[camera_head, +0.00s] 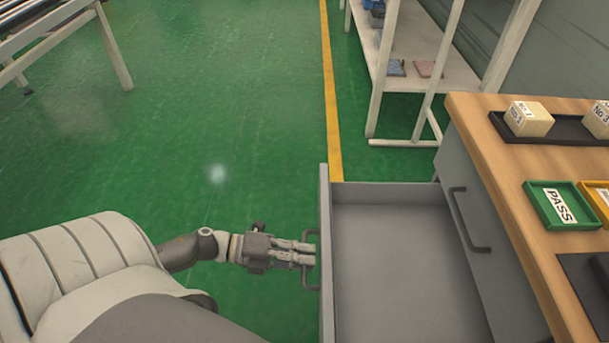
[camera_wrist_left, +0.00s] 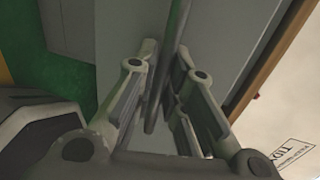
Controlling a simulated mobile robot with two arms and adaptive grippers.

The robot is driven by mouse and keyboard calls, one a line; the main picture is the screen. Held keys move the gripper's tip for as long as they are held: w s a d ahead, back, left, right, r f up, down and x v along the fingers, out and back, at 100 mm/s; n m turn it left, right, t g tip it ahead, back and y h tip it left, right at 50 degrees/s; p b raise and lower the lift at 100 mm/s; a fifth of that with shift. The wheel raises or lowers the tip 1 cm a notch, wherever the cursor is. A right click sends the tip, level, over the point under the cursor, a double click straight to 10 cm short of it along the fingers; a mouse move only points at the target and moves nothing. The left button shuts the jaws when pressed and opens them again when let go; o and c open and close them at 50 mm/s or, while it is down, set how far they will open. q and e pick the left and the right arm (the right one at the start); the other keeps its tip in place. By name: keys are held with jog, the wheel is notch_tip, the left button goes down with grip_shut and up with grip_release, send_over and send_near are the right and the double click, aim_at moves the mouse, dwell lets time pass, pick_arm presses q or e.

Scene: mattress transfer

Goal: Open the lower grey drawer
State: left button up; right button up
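The lower grey drawer (camera_head: 390,262) is pulled out to the left of the cabinet, and its empty interior shows in the head view. Its front panel carries a dark bar handle (camera_head: 306,282). My left gripper (camera_head: 312,253) is at this handle, with its fingers reaching to the drawer front. In the left wrist view the handle bar (camera_wrist_left: 178,22) runs between the fingers, with gaps visible beside it, so the gripper looks open around the bar. Firm contact cannot be made out. My right gripper is not in view.
A closed upper drawer with a handle (camera_head: 463,222) sits under the wooden worktop (camera_head: 487,135). The worktop bears a black tray, labelled blocks and a green PASS tray (camera_head: 562,205). A white shelf (camera_head: 425,60) stands behind. Green floor (camera_head: 200,130) is clear left of the drawer.

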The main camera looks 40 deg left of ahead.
pick_arm(q)
jog(key=o, duration=0.3)
jog(key=shift+o, duration=0.2)
jog(key=v, duration=1.2)
dwell(0.3)
